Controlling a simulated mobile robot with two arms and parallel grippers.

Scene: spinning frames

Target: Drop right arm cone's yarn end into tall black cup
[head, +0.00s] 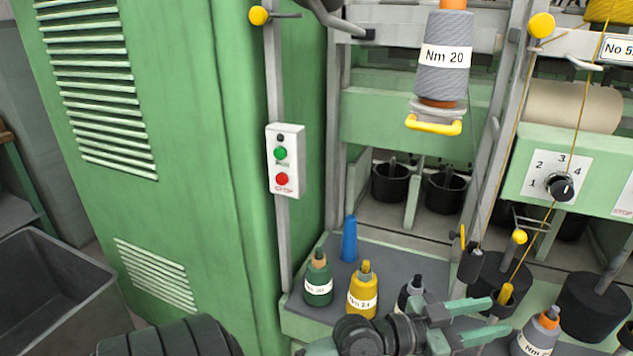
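A grey yarn cone (444,65) labelled Nm 20 sits upright on a holder with a yellow handle (434,126) at the upper middle. A thin dark yarn runs down to its right toward a small tall black cup (470,264). Whether the yarn's end is inside that cup is too small to tell. My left gripper (501,314) is at the bottom, just below this second cup in the picture. Its green fingers are apart with nothing visible between them. My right gripper is out of view.
Another cone (539,332) is right of my gripper. Wide black cans (595,303) stand at right. A green cabinet (190,130) fills the left.

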